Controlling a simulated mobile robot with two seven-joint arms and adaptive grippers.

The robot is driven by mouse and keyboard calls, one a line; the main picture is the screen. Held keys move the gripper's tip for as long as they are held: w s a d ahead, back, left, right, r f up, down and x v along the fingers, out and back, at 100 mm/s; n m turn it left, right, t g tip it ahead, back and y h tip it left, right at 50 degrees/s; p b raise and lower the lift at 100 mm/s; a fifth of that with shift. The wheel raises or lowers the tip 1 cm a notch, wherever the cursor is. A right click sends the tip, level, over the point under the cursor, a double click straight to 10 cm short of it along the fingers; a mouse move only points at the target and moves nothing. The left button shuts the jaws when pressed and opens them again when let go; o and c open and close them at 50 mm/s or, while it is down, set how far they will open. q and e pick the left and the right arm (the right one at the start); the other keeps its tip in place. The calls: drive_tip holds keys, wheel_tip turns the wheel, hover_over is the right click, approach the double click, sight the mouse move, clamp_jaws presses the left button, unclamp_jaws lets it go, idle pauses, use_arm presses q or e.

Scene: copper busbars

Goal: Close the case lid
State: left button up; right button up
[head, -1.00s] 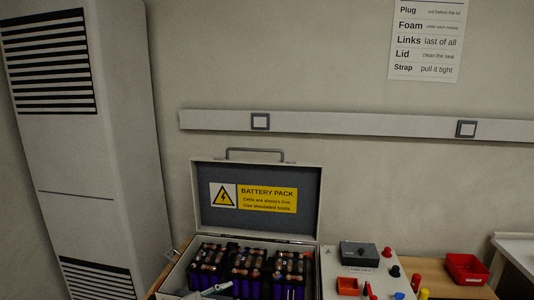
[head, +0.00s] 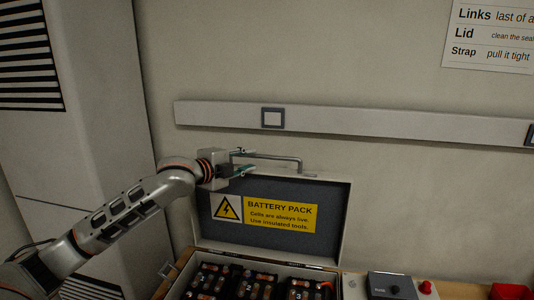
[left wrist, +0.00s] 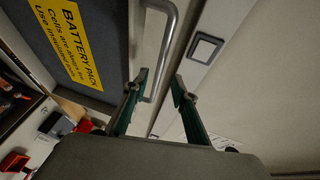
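The case lid (head: 325,215) stands open and upright at the back of the battery case (head: 178,288), with a yellow warning label on its inner face. A grey metal handle (head: 275,156) sticks up from its top edge. My left gripper (head: 241,162) is at the left end of this handle, its fingers spread. In the left wrist view, the handle (left wrist: 169,55) runs between the two open fingers (left wrist: 160,82); I cannot tell whether either finger touches it. My right gripper is not in view.
Battery modules (head: 255,285) sit in the case. A panel with a dark box (head: 392,285) and a red knob (head: 426,287) stands to its right, with a red bin (head: 511,292) beyond. A wall rail (head: 370,122) runs behind the lid. A tall white cabinet (head: 95,150) is at left.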

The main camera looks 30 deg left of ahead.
sight(260, 157)
use_arm(q)
drive_tip(key=p+x, duration=0.1)
drive_tip(key=x, duration=0.6)
drive_tip(key=shift+w+d, duration=0.1)
drive_tip(key=shift+d, duration=0.1)
drive_tip(key=shift+c, duration=0.4)
clamp_jaws()
